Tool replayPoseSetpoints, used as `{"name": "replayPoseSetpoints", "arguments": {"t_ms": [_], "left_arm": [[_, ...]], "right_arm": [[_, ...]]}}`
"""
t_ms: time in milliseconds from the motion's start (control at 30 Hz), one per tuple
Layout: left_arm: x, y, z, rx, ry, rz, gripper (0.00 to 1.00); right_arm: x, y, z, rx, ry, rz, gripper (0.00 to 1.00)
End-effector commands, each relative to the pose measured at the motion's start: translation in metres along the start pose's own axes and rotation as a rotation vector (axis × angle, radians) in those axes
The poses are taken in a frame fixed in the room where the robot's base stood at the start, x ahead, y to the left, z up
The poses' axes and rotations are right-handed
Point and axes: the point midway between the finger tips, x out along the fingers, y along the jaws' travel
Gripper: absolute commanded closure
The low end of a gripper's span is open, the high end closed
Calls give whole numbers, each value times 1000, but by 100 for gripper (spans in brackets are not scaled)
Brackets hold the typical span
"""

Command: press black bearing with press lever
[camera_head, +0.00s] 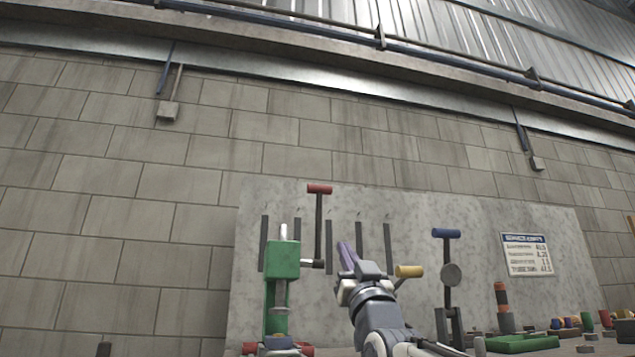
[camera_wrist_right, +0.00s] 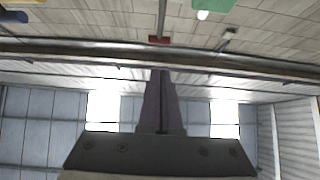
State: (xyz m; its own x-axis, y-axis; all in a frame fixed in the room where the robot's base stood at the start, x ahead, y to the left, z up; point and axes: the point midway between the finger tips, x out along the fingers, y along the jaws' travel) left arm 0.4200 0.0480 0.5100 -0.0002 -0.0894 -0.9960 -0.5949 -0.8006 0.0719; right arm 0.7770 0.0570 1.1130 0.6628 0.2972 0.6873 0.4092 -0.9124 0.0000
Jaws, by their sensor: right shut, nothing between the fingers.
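The green press (camera_head: 282,262) stands in front of the grey panel in the head view. Its press lever is a dark upright rod with a red crossbar handle (camera_head: 319,188). My right gripper (camera_head: 346,252), with purple fingers, is shut and empty, right of the lever rod and below the red handle. In the wrist view the closed fingers (camera_wrist_right: 161,80) point toward the red handle (camera_wrist_right: 159,40), with a gap hard to judge; part of the green press (camera_wrist_right: 206,5) shows at the top edge. I cannot make out the black bearing. My left gripper is not in view.
A yellow handle (camera_head: 409,271) is just right of my right gripper. A blue-handled lever (camera_head: 446,234) stands farther right. A green tray (camera_head: 520,343) and several small coloured parts are at the lower right. The space above the red handle is clear.

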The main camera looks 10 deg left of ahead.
Motion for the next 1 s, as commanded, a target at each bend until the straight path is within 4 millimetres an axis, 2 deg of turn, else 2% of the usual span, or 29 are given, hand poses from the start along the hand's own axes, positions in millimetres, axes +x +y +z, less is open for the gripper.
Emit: {"name": "replayPoseSetpoints", "arguments": {"t_ms": [167,400,500,700,833,1000], "left_arm": [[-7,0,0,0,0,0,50],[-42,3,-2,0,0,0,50],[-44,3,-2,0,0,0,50],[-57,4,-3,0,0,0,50],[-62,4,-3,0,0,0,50],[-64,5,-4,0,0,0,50]], "right_arm": [[6,0,-1,-1,-1,1,100],[38,0,2,-4,-2,4,100],[33,0,-28,-3,5,4,100],[30,6,-70,-10,1,11,100],[30,6,-87,-10,2,11,100],[29,6,-95,-10,-1,11,100]]}}
